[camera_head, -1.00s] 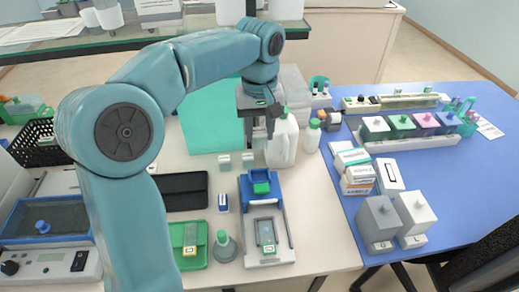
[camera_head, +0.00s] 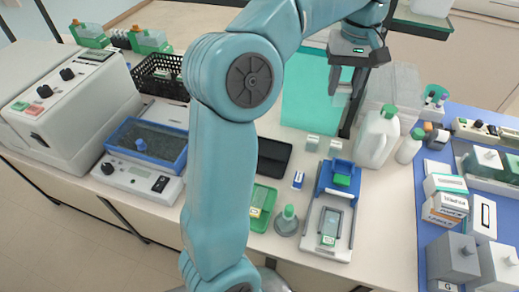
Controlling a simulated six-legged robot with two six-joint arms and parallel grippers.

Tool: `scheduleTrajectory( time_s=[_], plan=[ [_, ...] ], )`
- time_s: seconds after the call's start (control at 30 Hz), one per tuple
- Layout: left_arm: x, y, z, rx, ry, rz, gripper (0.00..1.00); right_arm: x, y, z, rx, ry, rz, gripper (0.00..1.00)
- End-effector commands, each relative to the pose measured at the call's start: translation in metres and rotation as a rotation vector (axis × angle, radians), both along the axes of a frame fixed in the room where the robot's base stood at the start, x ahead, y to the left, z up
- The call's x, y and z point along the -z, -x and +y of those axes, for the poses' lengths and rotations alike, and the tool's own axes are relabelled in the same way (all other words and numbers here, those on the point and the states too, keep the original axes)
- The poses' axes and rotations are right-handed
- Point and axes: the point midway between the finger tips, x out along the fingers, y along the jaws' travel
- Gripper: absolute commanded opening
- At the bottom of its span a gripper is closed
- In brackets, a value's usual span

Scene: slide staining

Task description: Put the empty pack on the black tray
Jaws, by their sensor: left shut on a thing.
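My left gripper (camera_head: 348,100) hangs at the upper middle, above the teal mat and left of the white jug. It is shut on a small, pale, partly see-through thing (camera_head: 341,96), which I take to be the empty pack; its outline is faint against the mat. The gripper is beyond the tray and to its right, clear of it. My right gripper is out of view.
The white jug (camera_head: 376,138) stands close right of the gripper. Two small pale blocks (camera_head: 312,143) sit between mat and tray. A green tray (camera_head: 262,206) and a blue-and-white slide device (camera_head: 334,215) are nearer. A black basket (camera_head: 160,74) stands at left.

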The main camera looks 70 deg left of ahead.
Motion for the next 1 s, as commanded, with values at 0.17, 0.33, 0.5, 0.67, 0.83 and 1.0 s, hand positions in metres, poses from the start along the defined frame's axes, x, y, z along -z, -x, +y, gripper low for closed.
scheduleTrajectory(
  time_s=[0.17, 0.33, 0.5, 0.67, 0.83, 1.0],
  plan=[
    [0.022, 0.046, 0.065, -0.228, -0.002, 0.002, 0.08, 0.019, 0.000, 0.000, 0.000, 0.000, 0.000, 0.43],
    [0.034, 0.095, 0.111, -0.409, -0.004, 0.001, 0.08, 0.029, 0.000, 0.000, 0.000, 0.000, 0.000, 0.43],
    [0.042, 0.128, 0.133, -0.513, -0.003, 0.003, 0.08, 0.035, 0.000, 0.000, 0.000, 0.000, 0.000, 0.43],
    [0.050, 0.139, 0.141, -0.550, -0.002, 0.002, 0.08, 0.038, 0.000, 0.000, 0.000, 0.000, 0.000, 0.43],
    [0.090, 0.141, 0.141, -0.552, 0.002, 0.007, 0.08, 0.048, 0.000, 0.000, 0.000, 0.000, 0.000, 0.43],
    [0.140, 0.141, 0.140, -0.552, 0.003, 0.007, 0.08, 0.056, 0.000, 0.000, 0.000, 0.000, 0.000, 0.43]
  ],
)
